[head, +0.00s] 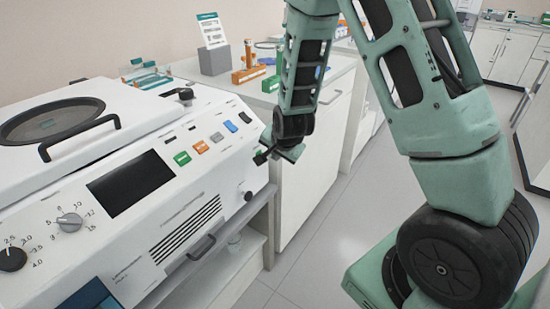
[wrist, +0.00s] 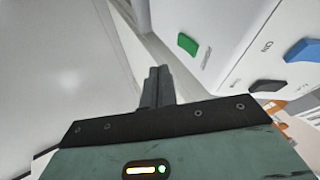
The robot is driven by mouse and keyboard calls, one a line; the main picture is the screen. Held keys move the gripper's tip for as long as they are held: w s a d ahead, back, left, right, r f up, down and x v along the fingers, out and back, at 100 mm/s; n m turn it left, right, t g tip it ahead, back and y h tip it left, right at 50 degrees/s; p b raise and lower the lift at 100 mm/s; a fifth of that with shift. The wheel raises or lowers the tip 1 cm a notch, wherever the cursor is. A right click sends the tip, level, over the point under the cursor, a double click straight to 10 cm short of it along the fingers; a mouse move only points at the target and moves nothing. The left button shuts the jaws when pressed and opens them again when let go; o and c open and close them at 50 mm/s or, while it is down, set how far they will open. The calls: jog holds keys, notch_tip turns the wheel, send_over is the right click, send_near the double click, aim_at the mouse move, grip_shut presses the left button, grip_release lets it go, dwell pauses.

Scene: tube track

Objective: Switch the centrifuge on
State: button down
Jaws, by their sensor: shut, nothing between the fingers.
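The white centrifuge (head: 130,200) fills the left of the head view, its lid down. Its front panel has a green button (head: 182,158), an orange one (head: 200,147), a grey one (head: 217,137), a blue one (head: 231,126) and a dark switch (head: 245,117) towards the right end. In the wrist view, a blue button (wrist: 302,50), a dark switch (wrist: 268,86) with lettering like "ON" near it, and a green piece (wrist: 187,43) show on white. My gripper (head: 260,157) is shut and empty by the panel's right end, apart from the switch. Its fingers also show in the wrist view (wrist: 157,85).
The panel also has a dark screen (head: 131,183), a grey dial (head: 69,222) and a dark dial (head: 11,258). A black lid handle (head: 80,140) stands up. A counter with a sign (head: 210,30) and orange racks (head: 249,74) is behind. The floor (head: 330,230) at right is open.

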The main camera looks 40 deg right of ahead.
jog(key=v, duration=0.6)
jog(key=shift+p, duration=0.3)
jog(key=shift+s, duration=0.1)
jog(key=shift+s+d+f+b, duration=0.1)
jog(key=shift+d+f+b, duration=0.05)
jog(key=shift+f+b, duration=0.6)
jog(key=shift+r, duration=0.15)
